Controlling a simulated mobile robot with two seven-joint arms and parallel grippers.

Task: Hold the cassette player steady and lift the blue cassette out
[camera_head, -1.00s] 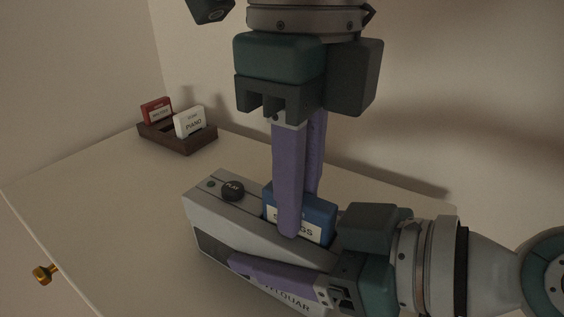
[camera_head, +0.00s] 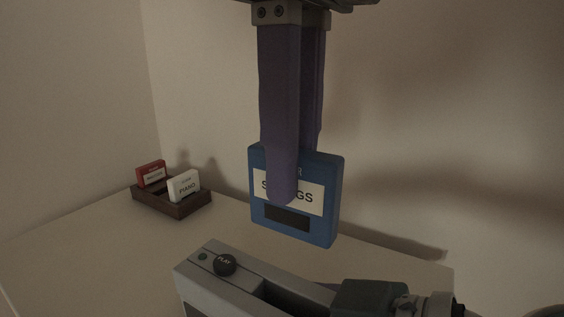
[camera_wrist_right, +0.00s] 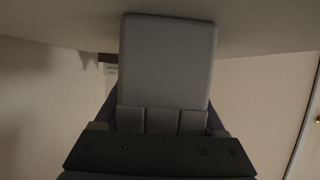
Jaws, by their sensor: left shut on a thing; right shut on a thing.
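The blue cassette (camera_head: 328,222), with a white label and a dark window, hangs upright in the air above the grey cassette player (camera_head: 205,283) in the head view, clear of its slot. My left gripper (camera_head: 291,190) is shut on the cassette from above, and one purple finger covers part of the label. The player stands on the table, with a black play knob on top and its open slot partly in view. My right gripper (camera_wrist_right: 162,115) is shut on the player's body, which also shows in the right wrist view (camera_wrist_right: 168,62).
A dark wooden rack (camera_head: 176,208) at the back left of the pale table (camera_head: 95,255) holds a red cassette (camera_head: 151,173) and a white cassette (camera_head: 184,186). Walls stand close behind the table. The table's left part is clear.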

